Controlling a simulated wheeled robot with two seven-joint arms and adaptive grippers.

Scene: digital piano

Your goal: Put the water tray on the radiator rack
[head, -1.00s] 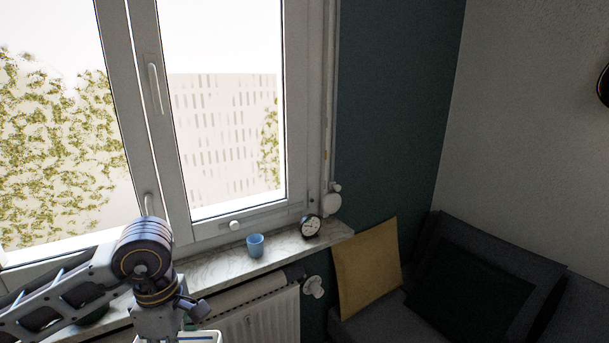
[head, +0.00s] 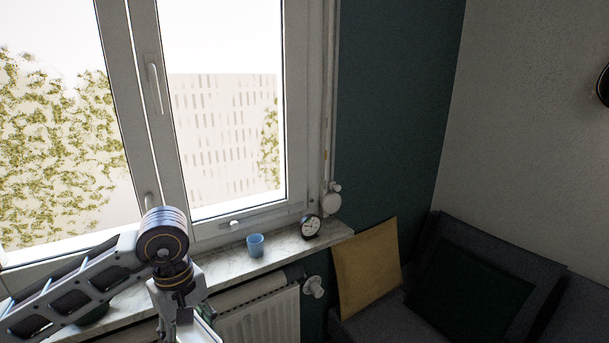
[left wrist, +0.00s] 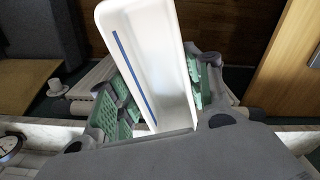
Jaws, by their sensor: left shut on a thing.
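The white water tray (left wrist: 150,55), a long trough with a blue line along its inside, is held between the green-padded fingers of my left gripper (left wrist: 158,100) in the left wrist view. In the head view my left gripper (head: 195,318) is at the bottom edge, in front of the radiator, and only a corner of the tray (head: 202,334) shows. The white radiator (head: 265,322) is below the windowsill. A pale rounded bar (head: 247,292) runs along its top; I cannot tell whether this is the rack. My arm and gripper hide the radiator's left part. My right gripper is not in view.
The marble sill (head: 285,252) carries a blue cup (head: 255,245) and a black round clock (head: 310,226). A radiator valve (head: 314,287) sticks out at the radiator's right end.

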